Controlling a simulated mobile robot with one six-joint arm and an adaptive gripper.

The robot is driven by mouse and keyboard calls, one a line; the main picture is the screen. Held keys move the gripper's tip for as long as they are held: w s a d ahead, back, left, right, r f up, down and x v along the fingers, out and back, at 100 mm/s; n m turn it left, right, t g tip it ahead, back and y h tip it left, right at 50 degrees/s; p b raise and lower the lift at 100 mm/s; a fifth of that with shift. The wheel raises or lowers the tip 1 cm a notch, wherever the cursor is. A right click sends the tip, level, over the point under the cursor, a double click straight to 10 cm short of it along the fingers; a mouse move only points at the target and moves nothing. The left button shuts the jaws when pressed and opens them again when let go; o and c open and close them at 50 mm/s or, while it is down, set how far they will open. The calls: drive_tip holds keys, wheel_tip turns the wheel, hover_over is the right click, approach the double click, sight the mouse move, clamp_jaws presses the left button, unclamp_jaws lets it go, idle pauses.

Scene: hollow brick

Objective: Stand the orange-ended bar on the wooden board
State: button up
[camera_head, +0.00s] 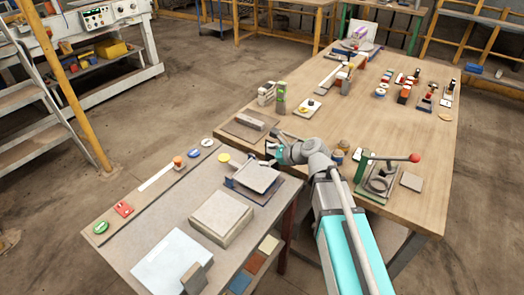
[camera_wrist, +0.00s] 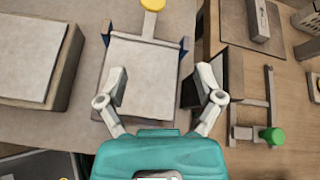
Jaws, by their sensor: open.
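A pale, narrow bar (camera_head: 158,178) lies at the back edge of the near bench in the head view, with an orange piece (camera_head: 178,162) at its right end. It is not visible in the wrist view. A flat brown board (camera_head: 234,131) lies on the wooden table, with a grey brick (camera_head: 250,122) lying on it. The board (camera_wrist: 233,36) and brick (camera_wrist: 258,18) also show at upper right in the wrist view. My gripper (camera_head: 272,151) is over the gap between bench and table. In the wrist view my gripper (camera_wrist: 162,88) is open and empty, above a grey square plate (camera_wrist: 140,75).
The plate stands on the near bench beside a yellow disc (camera_head: 223,157). A thick grey block (camera_head: 222,217) lies in front. A lever fixture with a red knob (camera_head: 414,158) is at right. The table's middle is fairly clear.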

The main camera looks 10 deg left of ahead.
drive_tip(key=s+d+f+n+g+h+b, duration=0.1)
drive_tip(key=s+d+f+n+h+b, duration=0.2)
drive_tip(key=d+f+n, duration=0.3)
drive_tip(key=s+d+f+n+g+h+b, duration=0.2)
drive_tip(key=s+d+f+n+h, duration=0.2)
drive_tip(key=d, duration=0.9)
drive_tip(key=s+d+f+n+g+h+b, duration=0.1)
drive_tip(key=s+d+f+n+h+b, duration=0.2)
drive_tip(key=d+f+n, duration=0.5)
drive_tip(key=s+d+n+h, duration=0.1)
drive_tip(key=s+d, duration=0.1)
drive_tip(key=shift+d+b, duration=0.3)
drive_tip(key=shift+d, duration=0.05)
drive_tip(key=shift+f, duration=0.1)
drive_tip(key=shift+c, duration=0.3)
